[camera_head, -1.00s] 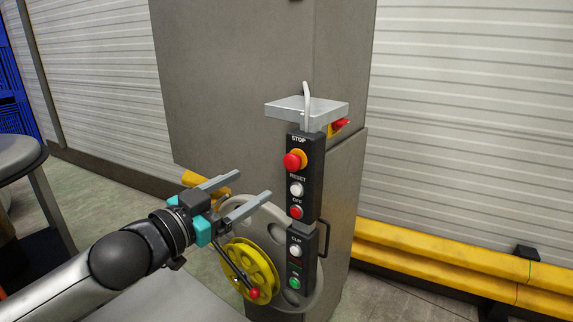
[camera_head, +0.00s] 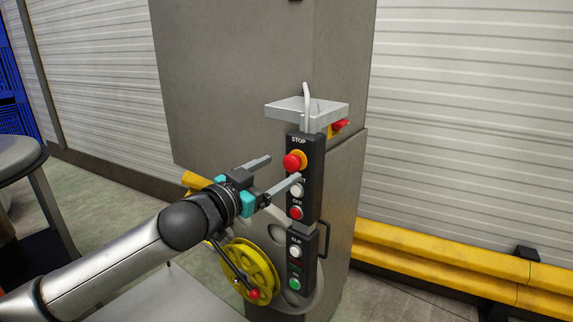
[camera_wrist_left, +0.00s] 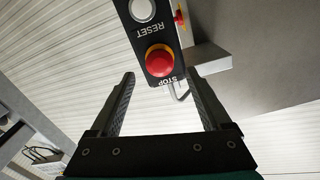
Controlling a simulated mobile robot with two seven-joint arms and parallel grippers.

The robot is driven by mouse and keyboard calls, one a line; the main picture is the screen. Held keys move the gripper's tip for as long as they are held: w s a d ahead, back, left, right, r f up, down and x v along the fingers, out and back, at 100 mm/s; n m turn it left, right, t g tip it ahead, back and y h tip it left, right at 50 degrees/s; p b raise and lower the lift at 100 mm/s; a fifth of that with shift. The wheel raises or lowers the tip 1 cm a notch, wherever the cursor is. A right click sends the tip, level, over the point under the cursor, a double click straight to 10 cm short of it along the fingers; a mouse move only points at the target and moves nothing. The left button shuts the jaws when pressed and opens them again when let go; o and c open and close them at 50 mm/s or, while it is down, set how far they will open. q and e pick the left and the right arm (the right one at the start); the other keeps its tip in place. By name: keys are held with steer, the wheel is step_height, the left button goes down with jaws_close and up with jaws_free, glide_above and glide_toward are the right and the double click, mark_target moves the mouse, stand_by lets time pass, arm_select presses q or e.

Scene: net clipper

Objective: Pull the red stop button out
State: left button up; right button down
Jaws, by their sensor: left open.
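The red stop button (camera_head: 292,162), a round mushroom head on a yellow collar, sits at the top of a black control box (camera_head: 309,215) under the word STOP. My left gripper (camera_head: 278,172) is open and empty, its two fingers pointing toward the box. In the head view its nearer fingertip overlaps the RESET label just below the button. In the left wrist view the stop button (camera_wrist_left: 160,61) is ahead of the gap between the open fingers (camera_wrist_left: 160,95), apart from both. My right gripper is not in view.
The box also carries a white reset button (camera_head: 296,190), a red off button (camera_head: 296,212) and a lower clip section. A grey metal plate (camera_head: 306,110) juts out above. A yellow barrier (camera_head: 440,265) runs at right.

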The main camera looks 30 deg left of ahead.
mark_target(290, 164)
arm_select(q)
steer(key=shift+w+d, duration=0.15)
steer(key=shift+w, duration=1.7)
steer(key=shift+c, duration=0.2)
jaws_close()
